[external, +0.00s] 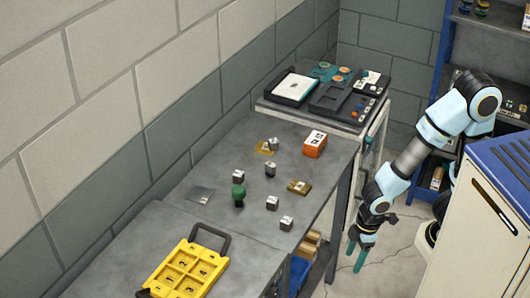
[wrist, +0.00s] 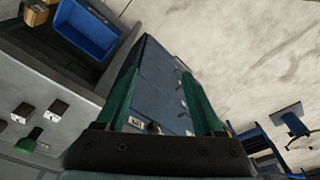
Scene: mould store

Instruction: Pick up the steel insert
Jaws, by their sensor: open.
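Several small steel-coloured blocks stand apart on the grey table (external: 225,220); I cannot tell which one is the steel insert. In the external view they include a front block (external: 286,223), one behind it (external: 272,202), a left one (external: 238,176) and a middle one (external: 270,169). Two blocks show at the left of the wrist view, one nearer the table edge (wrist: 60,107) and one beside it (wrist: 22,112). My gripper (external: 355,256) is open and empty, with green fingers pointing down, off the table's right side. Its fingers also show in the wrist view (wrist: 161,80).
A green-knobbed piece (external: 238,192), a brass-coloured block (external: 299,187) and an orange box (external: 315,144) stand among the blocks. A yellow numbered tray (external: 183,272) is in front. Black trays (external: 330,98) lie at the back. A blue bin (wrist: 88,28) sits below the tabletop.

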